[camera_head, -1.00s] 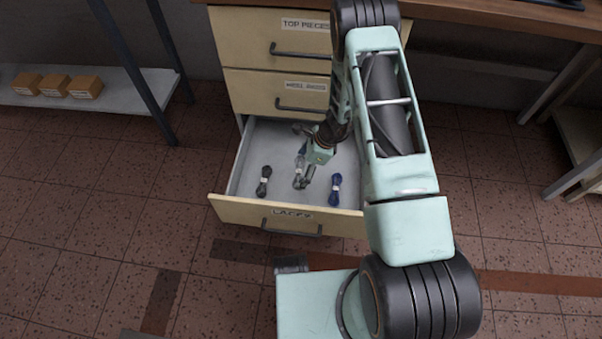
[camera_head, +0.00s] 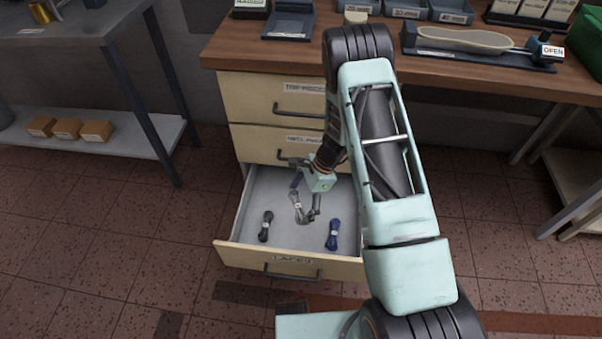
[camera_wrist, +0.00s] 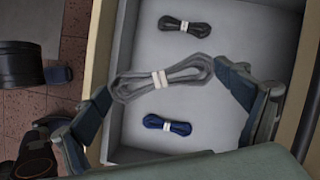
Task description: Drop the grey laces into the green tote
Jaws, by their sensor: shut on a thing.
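The grey laces (camera_head: 296,201), a bundle with a white band, are between the fingers of my gripper (camera_head: 306,208). My gripper is shut on them, and they appear held a little above the drawer floor. In the wrist view the grey laces (camera_wrist: 160,79) span between the two fingertips. A green container (camera_head: 586,40), probably the green tote, shows only in part at the right edge of the head view, on the bench.
The open drawer (camera_head: 290,262) also holds black laces (camera_head: 266,226) and dark blue laces (camera_head: 333,235). Its walls stand around my gripper. The wooden bench (camera_head: 480,75) above bears trays and a shoe-shaped piece (camera_head: 463,39). A shelf with boxes is at left.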

